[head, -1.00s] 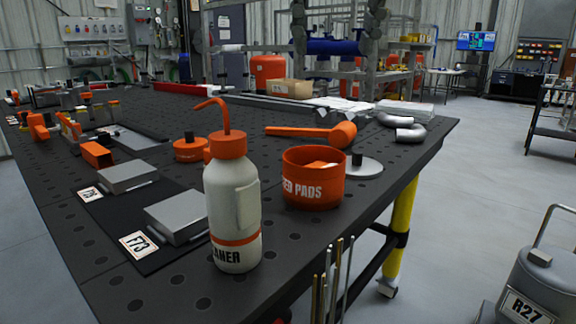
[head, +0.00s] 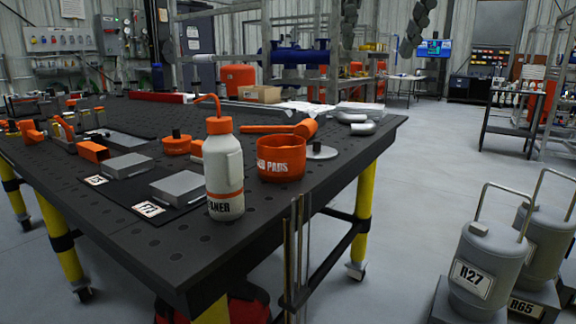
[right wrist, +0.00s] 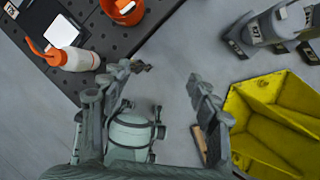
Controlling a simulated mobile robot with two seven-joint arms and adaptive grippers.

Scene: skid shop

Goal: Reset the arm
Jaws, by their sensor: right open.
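My right gripper (right wrist: 165,75) shows in the right wrist view. Its two fingers are spread wide apart and nothing is held between them. Bare grey floor shows between the fingertips, just off the edge of the dark perforated table (head: 150,237). In that view the white bottle with an orange cap (right wrist: 78,60) and the orange pads tub (right wrist: 124,12) lie beyond the left finger, apart from it. Neither gripper can be made out in the head view. My left gripper is not in view.
On the table stand the bottle (head: 224,175), the tub (head: 281,163) and grey blocks (head: 180,187). Grey canisters R27 (head: 487,262) and R65 (head: 545,245) stand at the right. A yellow bin (right wrist: 275,115) is right of the gripper. Open floor lies right of the table.

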